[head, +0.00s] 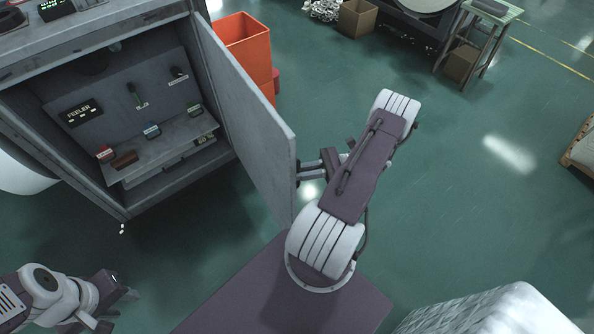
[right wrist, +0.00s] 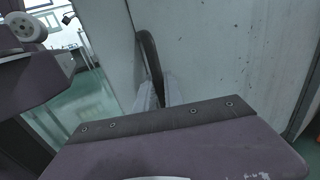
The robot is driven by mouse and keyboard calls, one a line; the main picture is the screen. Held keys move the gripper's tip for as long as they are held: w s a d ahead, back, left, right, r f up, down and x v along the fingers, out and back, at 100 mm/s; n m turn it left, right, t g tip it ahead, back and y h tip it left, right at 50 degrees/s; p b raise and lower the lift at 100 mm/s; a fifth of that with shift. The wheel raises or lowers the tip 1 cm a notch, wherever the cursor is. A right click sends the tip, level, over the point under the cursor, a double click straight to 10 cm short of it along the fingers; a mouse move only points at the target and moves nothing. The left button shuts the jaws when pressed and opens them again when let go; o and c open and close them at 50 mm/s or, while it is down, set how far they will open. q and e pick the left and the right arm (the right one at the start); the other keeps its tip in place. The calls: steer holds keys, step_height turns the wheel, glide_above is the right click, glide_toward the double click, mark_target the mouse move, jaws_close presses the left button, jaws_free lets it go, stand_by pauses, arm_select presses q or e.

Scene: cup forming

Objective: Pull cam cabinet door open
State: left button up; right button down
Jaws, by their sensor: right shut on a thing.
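The cam cabinet (head: 120,190) stands at the left in the head view, with its grey door (head: 255,120) swung wide open. The door's outer face (right wrist: 225,50) fills much of the right wrist view. A dark curved handle (right wrist: 151,58) stands out from it. My right gripper (head: 308,172) is at the outer side of the door and shut on this handle; its fingers show only partly behind my wrist in the right wrist view (right wrist: 160,95). My left gripper (head: 118,302) is open and empty, low at the left, apart from the cabinet.
Inside the cabinet, a shelf (head: 175,138) holds several small labelled items, and a "FEELER" box (head: 84,112) is at the back wall. An orange bin (head: 243,40) stands behind the door. A white wrapped block (head: 490,312) is at lower right.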

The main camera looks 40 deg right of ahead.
steer(key=shift+f, duration=0.1)
steer(key=c, duration=1.5)
jaws_free()
steer(key=shift+s, duration=0.1)
steer(key=shift+o, duration=0.2)
steer(key=v, duration=0.9)
steer(key=shift+d, duration=0.1)
